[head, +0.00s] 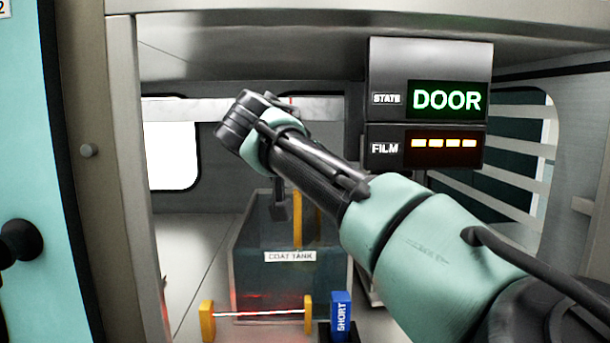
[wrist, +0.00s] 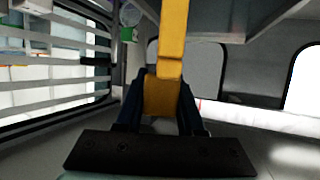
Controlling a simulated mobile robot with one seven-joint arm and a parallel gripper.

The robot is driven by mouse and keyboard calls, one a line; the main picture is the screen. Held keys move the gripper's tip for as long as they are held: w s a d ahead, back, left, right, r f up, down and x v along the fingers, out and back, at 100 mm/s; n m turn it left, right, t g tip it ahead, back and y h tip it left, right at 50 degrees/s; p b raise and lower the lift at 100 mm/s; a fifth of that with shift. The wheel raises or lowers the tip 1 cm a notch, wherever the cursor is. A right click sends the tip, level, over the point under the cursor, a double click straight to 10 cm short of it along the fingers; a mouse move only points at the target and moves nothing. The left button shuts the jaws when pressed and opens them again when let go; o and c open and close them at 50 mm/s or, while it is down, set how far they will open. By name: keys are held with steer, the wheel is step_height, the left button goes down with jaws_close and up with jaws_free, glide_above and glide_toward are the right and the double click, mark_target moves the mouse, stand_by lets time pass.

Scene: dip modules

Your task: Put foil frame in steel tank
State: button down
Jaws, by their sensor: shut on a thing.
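A grey open-topped tank labelled COAT TANK (head: 290,285) stands below my arm in the head view. My gripper (head: 280,211) points down over the tank's opening. In the wrist view my gripper (wrist: 161,105) is shut on a yellow bar (wrist: 172,45), which I take to be part of the foil frame. The bar also shows upright in the head view (head: 297,218), just right of the gripper. Its lower end meets the tank's front rim in the picture, and I cannot tell how deep it sits. Foil is not clearly visible.
A display (head: 430,100) reading DOOR and FILM hangs at upper right. A teal panel (head: 40,170) edges the opening at left.

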steer(key=shift+f, duration=0.25)
steer(key=shift+f+b, duration=0.55)
steer(key=shift+f, duration=0.1)
steer(key=c, duration=0.5)
jaws_free()
steer(key=shift+s+r+p, duration=0.1)
steer(key=shift+r+p, duration=0.6)
steer(key=shift+r, duration=0.15)
steer(key=b+v, duration=0.3)
steer(key=v, duration=0.8)
steer(key=shift+s+a, duration=0.2)
steer(key=shift+s, duration=0.1)
